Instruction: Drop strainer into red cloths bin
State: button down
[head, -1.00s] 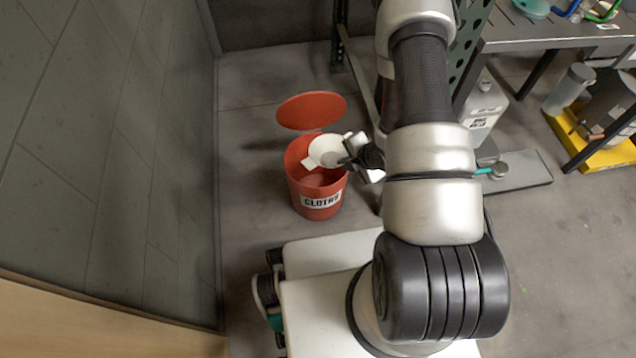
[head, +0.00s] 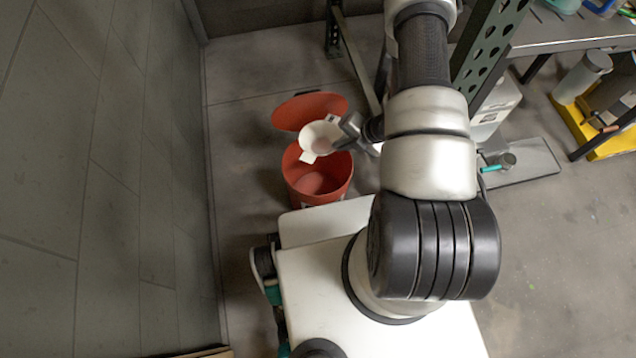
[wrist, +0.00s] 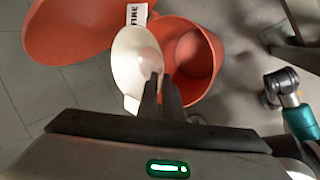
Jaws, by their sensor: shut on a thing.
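The white strainer (head: 318,136) is a shallow bowl with flat tabs, one of them lettered in the wrist view. My gripper (head: 345,133) is shut on its rim; the fingers (wrist: 160,98) show on the right edge of the strainer (wrist: 133,58) in the wrist view. The red cloths bin (head: 345,186) stands on the floor with its round lid (head: 290,113) raised behind the opening. In the head view the strainer overlaps the bin's back rim and the lid. In the wrist view it covers the left part of the bin's mouth (wrist: 215,75). The bin's label is mostly hidden.
A grey wall (head: 150,180) runs along the left. A green perforated rack post (head: 490,60) and a workbench (head: 570,35) are on the right, with a yellow tray (head: 600,150) below. A flat grey platform (head: 530,160) lies on the floor.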

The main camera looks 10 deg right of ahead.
notch_tip(320, 180, down, 5)
jog(key=b, duration=0.3)
jog(key=shift+r, duration=0.1)
jog(key=c, duration=1.8)
grip_release()
jog(key=shift+c, duration=0.2)
jog(key=shift+r, duration=0.1)
jog(key=p+v, duration=0.3)
jog(key=v, duration=0.8)
jog(key=shift+d+r+p, duration=0.2)
jog(key=shift+r+p, duration=0.15)
jog(key=shift+s, duration=0.15)
